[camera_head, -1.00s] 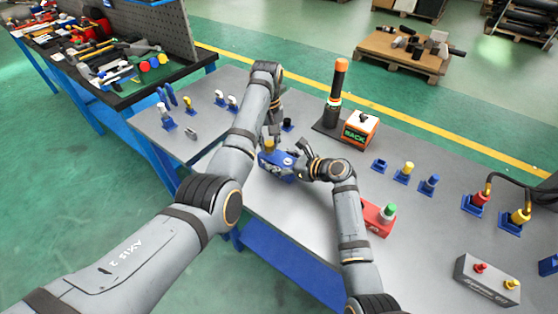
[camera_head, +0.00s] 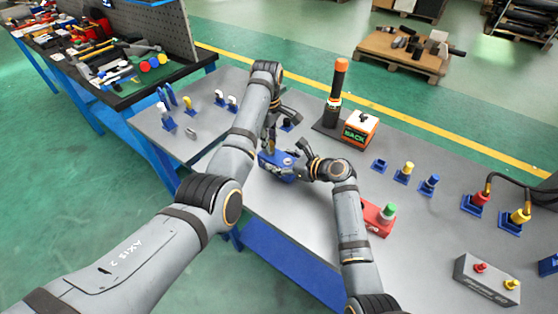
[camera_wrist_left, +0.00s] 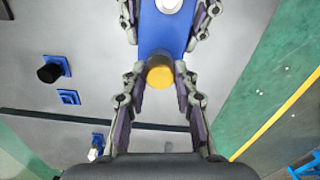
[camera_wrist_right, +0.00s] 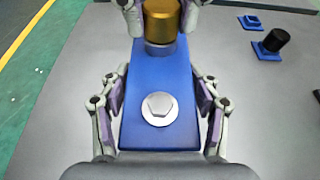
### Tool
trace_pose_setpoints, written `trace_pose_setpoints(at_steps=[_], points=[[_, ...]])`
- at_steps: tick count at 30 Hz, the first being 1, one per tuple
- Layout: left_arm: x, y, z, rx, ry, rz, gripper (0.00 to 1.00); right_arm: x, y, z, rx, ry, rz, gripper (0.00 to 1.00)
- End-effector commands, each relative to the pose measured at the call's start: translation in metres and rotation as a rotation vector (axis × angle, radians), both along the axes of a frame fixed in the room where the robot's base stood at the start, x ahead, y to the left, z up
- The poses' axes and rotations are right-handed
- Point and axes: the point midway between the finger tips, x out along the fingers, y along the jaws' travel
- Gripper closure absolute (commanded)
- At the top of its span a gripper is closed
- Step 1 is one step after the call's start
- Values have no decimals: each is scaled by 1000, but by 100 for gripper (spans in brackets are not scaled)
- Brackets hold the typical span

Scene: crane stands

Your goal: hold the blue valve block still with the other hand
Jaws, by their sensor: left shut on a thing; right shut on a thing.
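The blue valve block (camera_head: 275,168) lies on the grey table, with a light hex fitting (camera_wrist_right: 159,108) on top. A gold cap (camera_wrist_right: 161,20) stands upright at its other end. My right gripper (camera_wrist_right: 160,92) is shut on the block, its fingers along the two long sides around the hex fitting. My left gripper (camera_wrist_left: 160,76) is shut on the gold cap from above, a finger at each side. In the head view the left gripper (camera_head: 270,147) mostly hides the cap, and the right gripper (camera_head: 304,166) is at the block's right end.
A black stand with an orange tip (camera_head: 339,90) and an orange-and-white box (camera_head: 360,130) stand behind. A red block with a green cap (camera_head: 380,216) sits right of my right forearm. Blue holders with fittings (camera_head: 404,172) stand to the right. The table's front edge is close.

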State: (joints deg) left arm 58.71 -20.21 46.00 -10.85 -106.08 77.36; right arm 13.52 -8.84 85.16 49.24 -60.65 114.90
Motion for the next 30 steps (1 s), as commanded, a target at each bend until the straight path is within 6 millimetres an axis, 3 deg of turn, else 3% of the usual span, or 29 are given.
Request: trace_pose_setpoints(at_steps=[7, 15, 23, 24, 30], points=[[-2, -5, 1, -9, 4, 7, 100, -1, 1, -4, -3, 6, 1, 100], [-1, -5, 1, -9, 4, 396, 100, -1, 1, -4, -3, 7, 2, 100], [-1, -5, 1, -9, 4, 446, 100, -1, 1, -4, -2, 7, 3, 100], [-1, -5, 1, -8, 3, 446, 67, -1, 1, -4, -2, 7, 3, 100], [-1, -3, 1, -6, 1, 448, 45, -1, 1, -4, -2, 8, 2, 100]])
